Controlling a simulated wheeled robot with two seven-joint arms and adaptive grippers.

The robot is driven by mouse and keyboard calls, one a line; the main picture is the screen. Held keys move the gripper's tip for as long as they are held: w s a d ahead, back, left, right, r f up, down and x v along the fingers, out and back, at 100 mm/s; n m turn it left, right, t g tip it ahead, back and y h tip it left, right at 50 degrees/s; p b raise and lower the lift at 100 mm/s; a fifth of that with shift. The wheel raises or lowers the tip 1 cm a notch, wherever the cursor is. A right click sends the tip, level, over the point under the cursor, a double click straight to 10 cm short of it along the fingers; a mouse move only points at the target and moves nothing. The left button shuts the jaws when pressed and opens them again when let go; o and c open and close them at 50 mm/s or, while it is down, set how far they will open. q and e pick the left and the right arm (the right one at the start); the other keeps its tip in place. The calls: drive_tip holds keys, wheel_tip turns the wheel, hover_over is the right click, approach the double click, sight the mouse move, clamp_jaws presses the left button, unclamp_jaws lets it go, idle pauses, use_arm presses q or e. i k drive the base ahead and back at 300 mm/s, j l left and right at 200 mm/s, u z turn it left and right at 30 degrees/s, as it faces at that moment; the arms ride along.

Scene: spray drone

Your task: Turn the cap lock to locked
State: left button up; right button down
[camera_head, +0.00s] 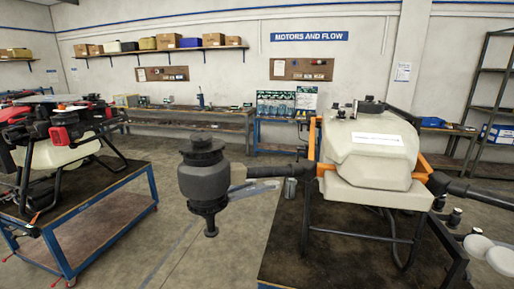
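The spray drone's pale tank (370,145) stands in the camera_head view, right of centre, held by orange brackets (327,150) on dark legs. A black round cap (370,108) sits on top of the tank, with small dark fittings beside it. The cap is small in view, and I cannot tell its lock's position. A white label strip (378,141) is on the tank's upper face. Neither of my grippers shows in this view.
A dark motor and nozzle unit (205,178) hangs large in the foreground at the drone arm's left end. The drone's table (320,262) has a dark top. Another drone (60,145) stands on a blue-framed cart (100,215) at left. Pale round discs (478,245) are at lower right.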

sight(368, 99)
drive_tip(key=z, duration=0.8)
